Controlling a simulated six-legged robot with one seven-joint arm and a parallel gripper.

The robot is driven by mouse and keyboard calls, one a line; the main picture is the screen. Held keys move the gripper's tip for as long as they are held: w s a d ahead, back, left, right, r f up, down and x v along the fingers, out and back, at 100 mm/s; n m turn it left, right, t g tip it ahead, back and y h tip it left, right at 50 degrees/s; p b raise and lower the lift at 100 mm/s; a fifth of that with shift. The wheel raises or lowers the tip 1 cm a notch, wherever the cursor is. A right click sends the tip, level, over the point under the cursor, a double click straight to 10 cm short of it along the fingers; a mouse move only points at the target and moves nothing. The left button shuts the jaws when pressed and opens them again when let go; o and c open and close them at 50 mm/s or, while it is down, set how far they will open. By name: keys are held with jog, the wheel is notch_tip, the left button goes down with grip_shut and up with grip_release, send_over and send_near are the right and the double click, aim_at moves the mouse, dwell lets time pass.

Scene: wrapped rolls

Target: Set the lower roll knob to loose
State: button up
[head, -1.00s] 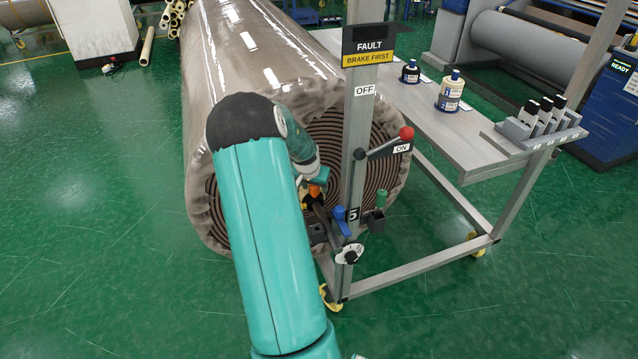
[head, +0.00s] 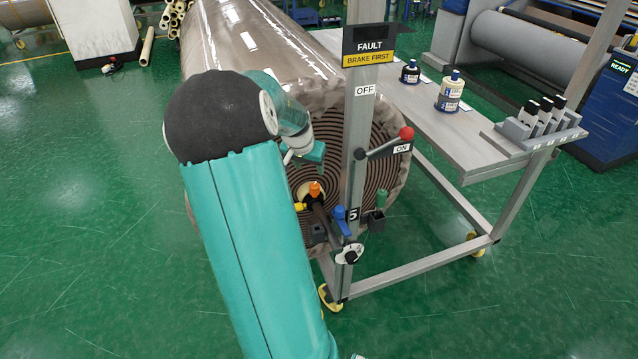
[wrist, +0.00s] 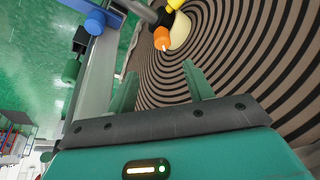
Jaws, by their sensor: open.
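A white dial with a black centre knob (head: 350,254) sits low on the stand's post, below the "5" label; its markings are too small to read. It is not clearly seen in the wrist view. My gripper (head: 312,156) is above and left of it, in front of the roll's end, and apart from the knobs. In the wrist view my two fingers (wrist: 160,85) are spread with nothing between them. An orange knob (head: 314,189) also shows in the wrist view (wrist: 162,38), beyond the fingers.
A blue knob (head: 340,213), a green knob (head: 381,197) and a yellow knob (head: 300,206) stand close by. A red-tipped lever (head: 405,134) points at ON. The wrapped roll (head: 270,50) is behind; a bench (head: 450,130) stands right.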

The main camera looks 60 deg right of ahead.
jog(key=s+a+f+n+t+h, duration=0.2)
jog(key=s+a+n+t, duration=0.1)
jog(key=n, duration=0.3)
jog(key=shift+s+f+t+h, duration=0.3)
jog(key=shift+s+t+h, duration=0.1)
jog(key=shift+s+t, duration=0.45)
jog(key=shift+w, duration=0.1)
dwell(0.4)
